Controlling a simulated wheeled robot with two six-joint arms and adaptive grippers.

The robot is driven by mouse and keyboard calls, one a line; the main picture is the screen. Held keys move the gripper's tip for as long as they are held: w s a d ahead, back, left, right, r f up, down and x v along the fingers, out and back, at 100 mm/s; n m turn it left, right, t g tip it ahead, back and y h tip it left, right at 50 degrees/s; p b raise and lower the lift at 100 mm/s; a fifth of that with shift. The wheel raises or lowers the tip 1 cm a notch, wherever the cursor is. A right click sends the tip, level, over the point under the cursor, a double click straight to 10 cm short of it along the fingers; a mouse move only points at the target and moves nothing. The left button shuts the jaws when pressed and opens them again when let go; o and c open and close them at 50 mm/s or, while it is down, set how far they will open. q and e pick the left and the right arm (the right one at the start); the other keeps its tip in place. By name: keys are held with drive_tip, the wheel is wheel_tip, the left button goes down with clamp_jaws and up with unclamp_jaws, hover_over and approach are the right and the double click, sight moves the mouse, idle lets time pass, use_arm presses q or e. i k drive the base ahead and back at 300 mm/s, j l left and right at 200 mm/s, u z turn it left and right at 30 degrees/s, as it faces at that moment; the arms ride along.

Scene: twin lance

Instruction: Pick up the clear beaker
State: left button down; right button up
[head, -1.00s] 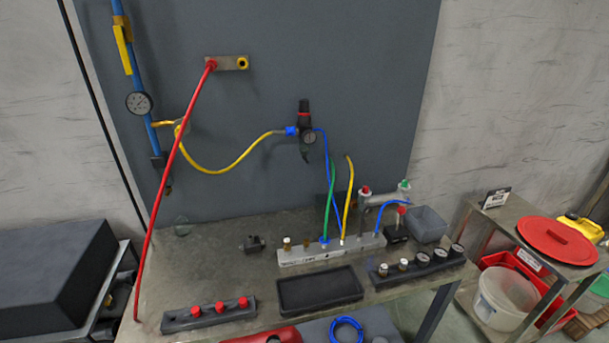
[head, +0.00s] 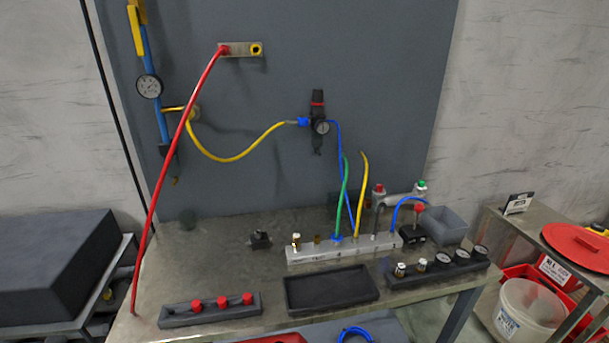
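Neither of my grippers shows in the head view, and nothing is seen touching the beaker.
A red hose (head: 178,150) slants down to the table left of the beaker. A red-capped rack (head: 215,308), black tray (head: 331,287), grey manifold (head: 342,249) and gauge block (head: 437,265) stand in front and right. The tabletop just before the beaker is clear.

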sight(188, 221)
drive_tip(key=j+u, duration=0.15)
drive_tip(key=j, duration=0.6)
drive_tip(key=j+u, duration=0.15)
drive_tip(key=j, duration=0.6)
drive_tip(key=i+l, duration=0.05)
